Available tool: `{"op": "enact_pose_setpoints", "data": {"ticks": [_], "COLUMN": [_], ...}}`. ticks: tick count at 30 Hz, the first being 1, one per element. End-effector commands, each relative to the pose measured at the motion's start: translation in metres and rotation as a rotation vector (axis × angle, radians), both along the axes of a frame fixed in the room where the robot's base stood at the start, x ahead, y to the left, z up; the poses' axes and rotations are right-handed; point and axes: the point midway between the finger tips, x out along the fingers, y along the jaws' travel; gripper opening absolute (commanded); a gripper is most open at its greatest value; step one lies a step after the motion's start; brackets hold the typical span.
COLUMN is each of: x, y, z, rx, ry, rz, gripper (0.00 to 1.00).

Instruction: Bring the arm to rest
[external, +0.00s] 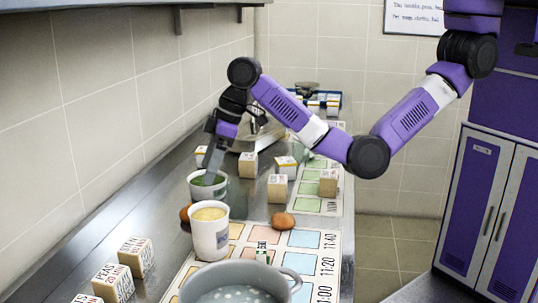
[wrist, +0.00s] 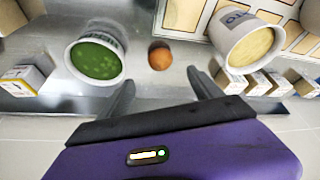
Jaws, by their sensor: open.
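My purple arm reaches over the steel counter from the right in the external view. My gripper (external: 214,148) points down just above a white bowl with green contents (external: 208,187), near the wall. In the wrist view my gripper (wrist: 162,88) has its two dark fingers spread apart with nothing between them. There the green-filled container (wrist: 97,60) is left of the fingers. A brown egg (wrist: 160,56) lies ahead between the fingertips, apart from them. A white cup with yellow contents (wrist: 250,46) is to the right.
A large grey pot (external: 236,282) stands at the front. Several labelled blocks (external: 134,256) stand along the counter. A mat with coloured squares (external: 304,239) lies on it, with another egg (external: 283,221). A scale (external: 258,132) is at the back. Free air lies above the counter.

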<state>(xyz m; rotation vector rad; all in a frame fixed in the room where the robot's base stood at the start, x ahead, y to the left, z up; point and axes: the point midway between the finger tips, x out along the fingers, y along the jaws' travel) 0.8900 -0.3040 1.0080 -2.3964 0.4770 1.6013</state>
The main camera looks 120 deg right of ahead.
Motion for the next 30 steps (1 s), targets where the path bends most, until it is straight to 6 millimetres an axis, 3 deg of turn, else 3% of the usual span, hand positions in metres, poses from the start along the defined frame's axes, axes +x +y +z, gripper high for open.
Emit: {"op": "enact_pose_setpoints", "data": {"ticks": [11, 14, 18, 21, 26, 30], "x": [0.007, 0.023, 0.046, 0.05, 0.045, 0.031], "y": [-0.007, -0.021, -0.044, -0.053, -0.05, -0.03], "z": [0.004, 0.018, 0.057, 0.064, 0.061, 0.049], "rx": [-0.022, -0.075, -0.196, -0.284, -0.419, -0.51], "ry": [-0.036, -0.126, -0.316, -0.423, -0.581, -0.7], "rz": [-0.02, -0.05, -0.097, -0.119, -0.118, -0.085], "gripper": [0.75, 0.75, 0.75, 0.75, 0.75, 0.75]}}
